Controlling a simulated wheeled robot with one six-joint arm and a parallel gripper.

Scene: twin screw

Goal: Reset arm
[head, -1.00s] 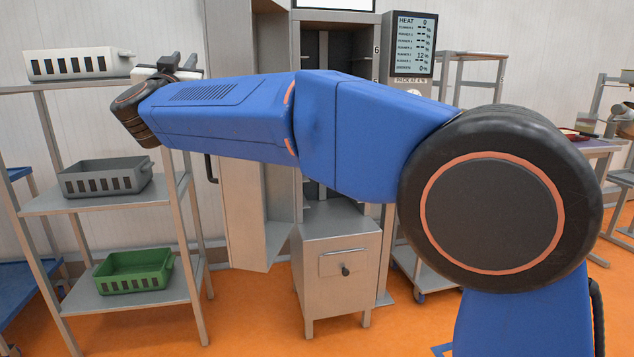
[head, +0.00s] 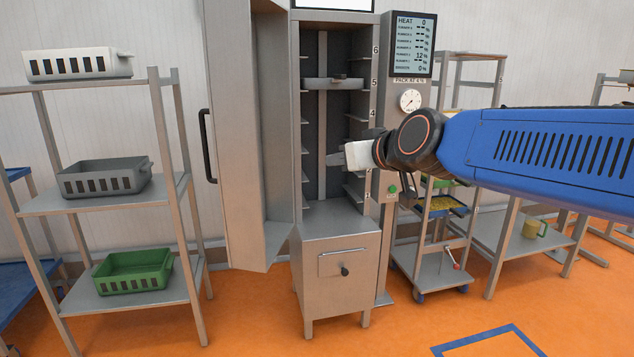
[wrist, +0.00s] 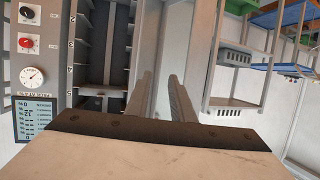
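My arm reaches in from the right in the head view. My gripper (head: 338,157) points left, in front of the tall open cabinet (head: 312,120). In the wrist view the two fingers of my gripper (wrist: 160,98) stand apart with a clear gap between them. Nothing is held between them. I cannot tell how near the fingertips are to the cabinet.
The cabinet door (head: 240,140) hangs open to the left. A rack at the left carries a white basket (head: 78,64), a grey basket (head: 104,178) and a green basket (head: 134,272). A control panel (head: 413,45) stands right of the cabinet. A wheeled cart (head: 440,270) and a table stand farther right. The front floor is clear.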

